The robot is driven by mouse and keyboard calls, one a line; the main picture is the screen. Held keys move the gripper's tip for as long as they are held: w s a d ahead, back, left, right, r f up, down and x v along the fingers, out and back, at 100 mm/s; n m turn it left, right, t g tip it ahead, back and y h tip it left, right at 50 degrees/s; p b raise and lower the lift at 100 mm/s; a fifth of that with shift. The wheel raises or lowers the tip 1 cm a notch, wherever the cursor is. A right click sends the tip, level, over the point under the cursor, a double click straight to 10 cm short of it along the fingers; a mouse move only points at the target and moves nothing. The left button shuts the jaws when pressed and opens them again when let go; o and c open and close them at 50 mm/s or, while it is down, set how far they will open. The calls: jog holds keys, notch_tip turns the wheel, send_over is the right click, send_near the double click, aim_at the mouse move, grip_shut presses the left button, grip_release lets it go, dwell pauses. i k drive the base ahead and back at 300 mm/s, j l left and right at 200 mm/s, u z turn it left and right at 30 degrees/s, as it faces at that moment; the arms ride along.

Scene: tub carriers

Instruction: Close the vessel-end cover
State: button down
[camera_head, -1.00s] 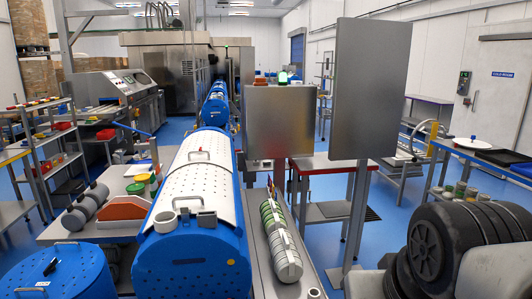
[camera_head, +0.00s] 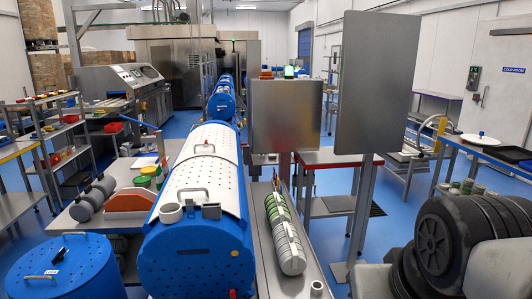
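A large blue horizontal vessel (camera_head: 190,262) stands in the middle, its blue round end facing me. White perforated covers lie along its top: a near cover (camera_head: 212,184) with a handle and a far cover (camera_head: 208,138) with another handle. A seam shows between them. Both look flat on the vessel; I cannot tell whether either is slightly raised, or which is the vessel-end cover. My gripper is not in view.
A blue drum (camera_head: 75,272) with a handled top stands at lower left. A steel bench (camera_head: 262,262) with green and white cylinders (camera_head: 283,230) runs along the vessel's right. Grey panels (camera_head: 286,116) (camera_head: 378,85) stand upright beyond.

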aim_at(222, 141)
jog(key=k+l+u, duration=0.1)
jog(key=l, duration=0.35)
jog(key=k+l+u, duration=0.1)
jog(key=l, duration=0.4)
jog(key=l+u, duration=0.1)
jog(key=l, duration=0.65)
jog(key=l+u, duration=0.15)
jog(key=l, duration=0.6)
jog(key=k+l+u, duration=0.1)
jog(key=l, duration=0.65)
jog(key=l+u, duration=0.1)
jog(key=l, duration=0.45)
jog(key=k+l+u, duration=0.1)
jog(key=l, duration=0.45)
jog(key=i+l+u, duration=0.1)
jog(key=l, duration=0.45)
jog(key=l+u, duration=0.1)
jog(key=l, duration=0.5)
jog(key=i+l+u, duration=0.15)
jog(key=i+l, duration=0.25)
jog(key=i+l+u, duration=0.1)
jog(key=i+l, duration=0.25)
jog(key=l, duration=0.25)
jog(key=i+l+u, duration=0.3)
jog(key=i+l, duration=0.65)
jog(key=i+u, duration=0.2)
jog(key=i, duration=0.45)
jog(key=i+l+u, duration=0.2)
jog(key=i, duration=0.45)
